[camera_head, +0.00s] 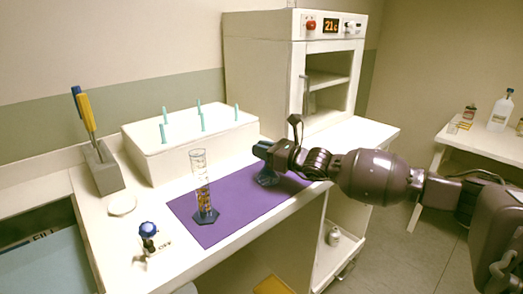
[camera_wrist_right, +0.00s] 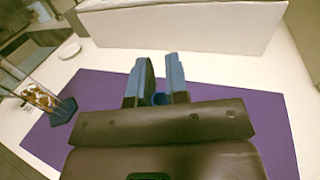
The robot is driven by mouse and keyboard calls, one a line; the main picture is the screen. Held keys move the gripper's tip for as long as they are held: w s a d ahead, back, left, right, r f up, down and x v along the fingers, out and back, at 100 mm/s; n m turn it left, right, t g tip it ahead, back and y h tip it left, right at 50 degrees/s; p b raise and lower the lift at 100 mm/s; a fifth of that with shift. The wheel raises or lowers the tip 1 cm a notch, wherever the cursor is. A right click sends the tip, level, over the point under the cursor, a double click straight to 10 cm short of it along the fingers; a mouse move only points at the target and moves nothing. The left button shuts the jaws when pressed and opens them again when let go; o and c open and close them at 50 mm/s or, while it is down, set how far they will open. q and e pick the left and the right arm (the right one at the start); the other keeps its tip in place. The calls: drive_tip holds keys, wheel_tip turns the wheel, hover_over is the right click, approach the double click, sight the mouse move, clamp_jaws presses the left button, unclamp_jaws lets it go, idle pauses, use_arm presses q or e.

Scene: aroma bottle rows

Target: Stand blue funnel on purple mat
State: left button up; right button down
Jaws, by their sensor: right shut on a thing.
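The blue funnel (camera_head: 268,179) is under my right gripper (camera_head: 264,152), over the back right part of the purple mat (camera_head: 235,226). It looks upright with its wide end down; I cannot tell whether it touches the mat. In the right wrist view my gripper (camera_wrist_right: 155,72) is shut on the funnel, and only a small blue part of the funnel (camera_wrist_right: 159,98) shows between the fingers. The mat (camera_wrist_right: 100,95) also shows there. My left gripper is not in view.
A glass cylinder (camera_head: 200,185) with a blue foot stands on the mat to the left. A white drying box with pegs (camera_head: 190,141) is behind. A blue-capped item (camera_head: 148,238) stands front left, and a pen holder (camera_head: 97,167) further back. The mat's front right is clear.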

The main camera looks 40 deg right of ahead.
drive_tip(key=shift+f, duration=0.15)
drive_tip(key=c, duration=1.1)
unclamp_jaws()
